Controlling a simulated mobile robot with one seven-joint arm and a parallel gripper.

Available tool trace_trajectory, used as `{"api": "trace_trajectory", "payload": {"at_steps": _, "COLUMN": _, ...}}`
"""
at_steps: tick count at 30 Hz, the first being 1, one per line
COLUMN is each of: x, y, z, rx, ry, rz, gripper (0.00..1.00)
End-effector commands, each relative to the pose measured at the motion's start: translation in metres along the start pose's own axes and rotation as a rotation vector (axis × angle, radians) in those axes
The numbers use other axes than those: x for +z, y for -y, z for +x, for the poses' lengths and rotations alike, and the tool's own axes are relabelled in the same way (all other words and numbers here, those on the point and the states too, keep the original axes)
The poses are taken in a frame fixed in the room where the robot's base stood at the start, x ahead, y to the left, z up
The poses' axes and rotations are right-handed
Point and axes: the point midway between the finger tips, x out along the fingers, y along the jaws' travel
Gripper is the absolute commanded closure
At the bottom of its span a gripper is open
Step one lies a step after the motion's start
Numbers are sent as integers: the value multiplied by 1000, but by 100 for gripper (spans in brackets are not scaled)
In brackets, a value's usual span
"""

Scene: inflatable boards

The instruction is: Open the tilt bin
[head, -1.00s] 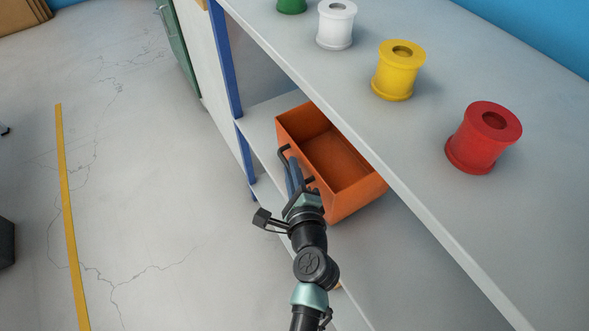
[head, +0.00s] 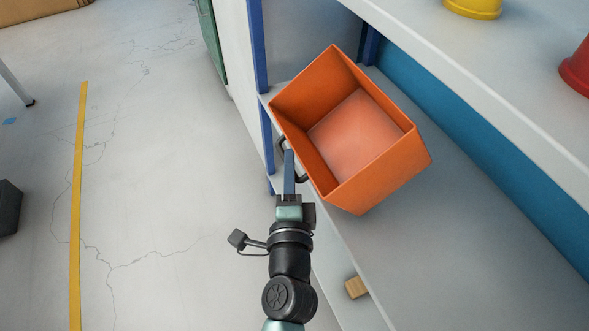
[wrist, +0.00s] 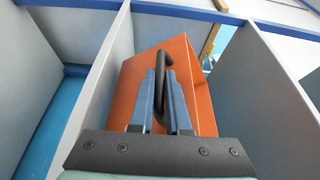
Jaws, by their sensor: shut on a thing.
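The tilt bin is an orange open-topped box (head: 385,165) at the shelf unit, its inside facing up toward the head view and showing empty. It sits askew to the shelf edge. In the wrist view its orange front (wrist: 195,75) lies beyond my fingers, between two grey panels. A dark bar handle (wrist: 163,75) stands on that front; part of it also shows in the head view (head: 302,178). My gripper (head: 289,155) is shut on the handle, with its blue fingers (wrist: 161,95) on both sides of the bar.
A grey shelf top (head: 440,50) overhangs at the upper right, with a yellow spool (head: 473,8) and a red spool (head: 578,68). A small wooden block (head: 355,287) lies on the lower shelf.

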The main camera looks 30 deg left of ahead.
Motion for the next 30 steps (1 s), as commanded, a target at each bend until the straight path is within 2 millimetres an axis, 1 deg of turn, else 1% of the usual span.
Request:
{"api": "trace_trajectory", "payload": {"at_steps": 1, "x": 0, "y": -4, "z": -1, "rx": 0, "ry": -3, "rz": -8, "gripper": 100}}
{"api": "trace_trajectory", "payload": {"at_steps": 16, "x": 0, "y": -3, "z": -1, "rx": -6, "ry": -4, "rz": -21, "gripper": 100}}
{"api": "trace_trajectory", "payload": {"at_steps": 17, "x": 0, "y": -3, "z": -1, "rx": -6, "ry": -4, "rz": -21, "gripper": 80}}
{"api": "trace_trajectory", "payload": {"at_steps": 18, "x": 0, "y": -3, "z": -1, "rx": -6, "ry": -3, "rz": -21, "gripper": 73}}
{"api": "trace_trajectory", "payload": {"at_steps": 26, "x": 1, "y": -2, "z": -1, "rx": -8, "ry": -1, "rz": -20, "gripper": 73}}
{"api": "trace_trajectory", "payload": {"at_steps": 30, "x": 1, "y": -2, "z": -6, "rx": -8, "ry": -1, "rz": -18, "gripper": 73}}
